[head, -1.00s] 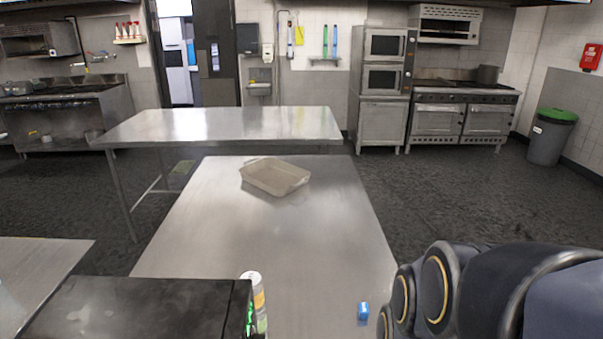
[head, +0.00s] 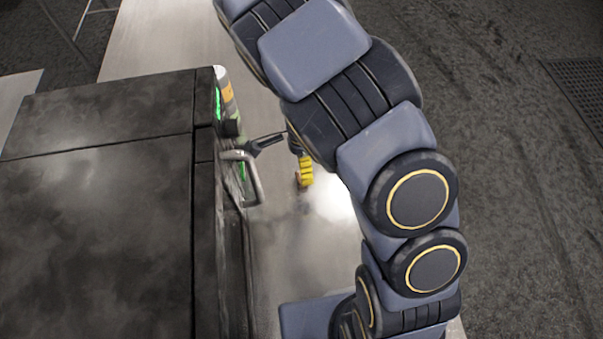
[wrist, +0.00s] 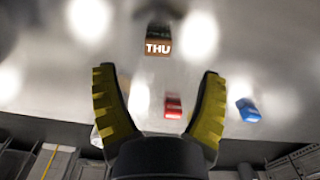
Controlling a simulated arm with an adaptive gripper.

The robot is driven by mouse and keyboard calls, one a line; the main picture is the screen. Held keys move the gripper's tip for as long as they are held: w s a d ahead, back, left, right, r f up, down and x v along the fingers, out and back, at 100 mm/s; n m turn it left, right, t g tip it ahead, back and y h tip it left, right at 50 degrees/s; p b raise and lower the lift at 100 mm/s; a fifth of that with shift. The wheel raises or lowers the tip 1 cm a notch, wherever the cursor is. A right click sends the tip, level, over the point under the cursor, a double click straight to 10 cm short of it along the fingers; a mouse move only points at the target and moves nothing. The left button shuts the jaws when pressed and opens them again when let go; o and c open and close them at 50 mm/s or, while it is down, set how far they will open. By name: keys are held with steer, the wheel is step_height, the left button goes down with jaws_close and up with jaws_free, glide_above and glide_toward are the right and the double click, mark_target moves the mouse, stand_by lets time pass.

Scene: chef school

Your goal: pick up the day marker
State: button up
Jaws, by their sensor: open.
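The day marker (wrist: 158,45) is a small block with a dark top and a brown side lettered "THU". In the wrist view it sits on the shiny metal table (wrist: 75,88), ahead of the fingertips and roughly centred between them. My gripper (wrist: 158,72) has yellow-and-black fingers spread wide, with nothing held between them. In the head view my gripper (head: 304,182) points down over the table, just right of the dark machine. I cannot make out the marker clearly there.
A red block (wrist: 173,107) lies between the fingers in the wrist view, and a blue block (wrist: 248,110) lies right of them. The dark machine (head: 100,130) has a protruding handle (head: 252,180) close to my gripper.

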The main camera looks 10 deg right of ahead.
steer(key=shift+s+d+f, duration=0.1)
steer(key=shift+f, duration=3.5)
steer(key=c, duration=1.1)
